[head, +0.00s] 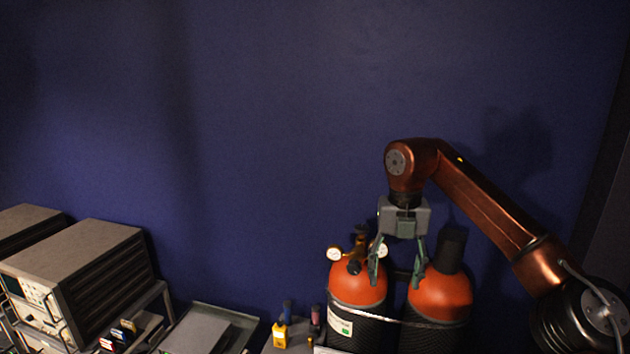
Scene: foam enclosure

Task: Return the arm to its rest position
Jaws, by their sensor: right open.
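My right arm (480,205) is copper coloured and comes in from the lower right, bent at a high elbow with its wrist pointing down. My right gripper (395,283) is open, its two green-grey fingers spread apart. It hangs in front of or between two orange-topped cylinders, and nothing shows between its fingers. The left cylinder (357,287) carries a brass valve with gauges. The right cylinder (442,298) has a black cap. I cannot tell whether the fingers touch the cylinders. My left gripper is out of view.
Grey instruments (85,262) stand at the lower left. A grey tray (243,327) and a small yellow device (279,336) lie near the bottom middle. A strap (385,319) crosses the cylinders. The dark blue wall (250,120) behind is bare, with free room above the cylinders.

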